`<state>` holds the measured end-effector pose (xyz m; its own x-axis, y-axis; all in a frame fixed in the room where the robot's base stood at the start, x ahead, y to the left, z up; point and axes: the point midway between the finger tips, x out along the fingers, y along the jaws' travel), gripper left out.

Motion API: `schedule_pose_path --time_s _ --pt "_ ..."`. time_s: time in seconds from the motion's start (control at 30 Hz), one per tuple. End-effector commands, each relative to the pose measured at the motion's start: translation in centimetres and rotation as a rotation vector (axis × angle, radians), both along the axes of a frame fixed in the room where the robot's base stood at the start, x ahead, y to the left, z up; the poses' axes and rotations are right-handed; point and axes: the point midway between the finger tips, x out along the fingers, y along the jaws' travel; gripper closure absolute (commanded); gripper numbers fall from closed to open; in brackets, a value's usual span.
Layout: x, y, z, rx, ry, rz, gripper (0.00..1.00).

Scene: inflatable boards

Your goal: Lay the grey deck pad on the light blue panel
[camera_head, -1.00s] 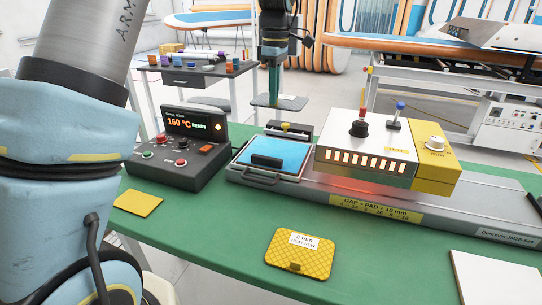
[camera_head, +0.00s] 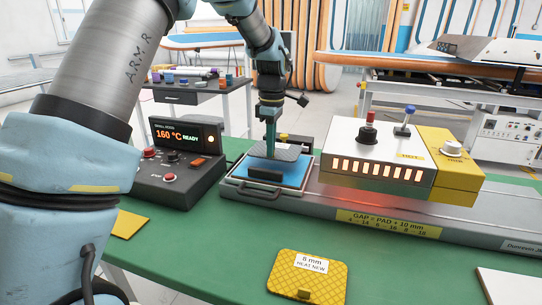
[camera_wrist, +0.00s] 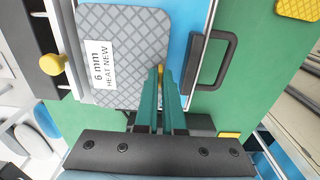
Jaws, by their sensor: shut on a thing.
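The grey deck pad (camera_wrist: 124,28) has a quilted surface and a white label reading "6 mm HEAT NEW". My gripper (camera_wrist: 162,75) is shut on a small yellow tab at the pad's edge. In the head view the pad (camera_head: 288,152) is over the back part of the light blue panel (camera_head: 296,175); I cannot tell whether it touches. The panel also shows in the wrist view (camera_wrist: 181,35), beside the pad. It lies in a grey tray with a black handle (camera_wrist: 212,60). In the head view my green fingers (camera_head: 270,138) point down at the pad.
A heater block (camera_head: 378,165) with glowing slots stands right of the panel. A control box (camera_head: 180,165) reading 160 °C READY stands left. A yellow 8 mm pad (camera_head: 307,276) lies at the front of the green table (camera_head: 215,255), and another yellow piece (camera_head: 128,224) lies left.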

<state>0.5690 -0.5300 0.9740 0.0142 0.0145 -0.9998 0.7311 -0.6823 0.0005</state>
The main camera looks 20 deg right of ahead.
Motion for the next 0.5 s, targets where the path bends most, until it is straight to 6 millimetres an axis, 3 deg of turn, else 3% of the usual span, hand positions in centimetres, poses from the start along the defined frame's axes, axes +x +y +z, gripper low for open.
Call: schedule_pose_path --time_s 0.23,0.5 --pt "0.0 0.1 -3.1 0.002 0.002 0.001 1.00" --pt "0.0 0.0 -3.5 0.000 0.000 0.001 1.00"
